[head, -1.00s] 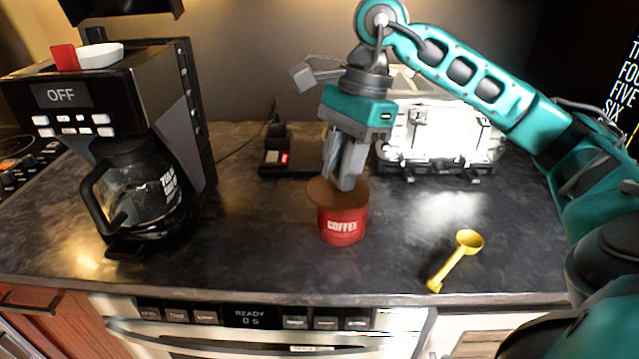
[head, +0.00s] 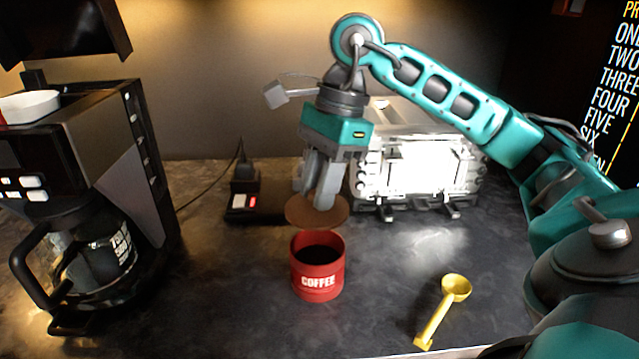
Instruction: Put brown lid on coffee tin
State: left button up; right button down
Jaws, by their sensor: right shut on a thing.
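The red coffee tin (head: 318,283) stands upright on the dark counter in the middle of the head view. Its top is open and its inside looks dark. The round brown lid (head: 300,211) is held flat above and slightly behind the tin's rim, apart from it. My right gripper (head: 321,203) points down and is shut on the lid, its fingers at the lid's top. My left gripper is not in view.
A yellow scoop (head: 436,312) lies on the counter at the right. A black coffee maker (head: 95,195) with a glass pot stands at the left. A silver appliance (head: 428,165) and a small black device (head: 246,199) stand behind. Counter around the tin is clear.

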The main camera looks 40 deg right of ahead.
aim_at(320, 216)
jog(key=shift+f+b, duration=2.3)
jog(key=shift+f, duration=0.6)
jog(key=shift+f+b, duration=0.45)
jog(key=shift+b, duration=0.2)
jog(key=shift+c, duration=1.9)
grip_release()
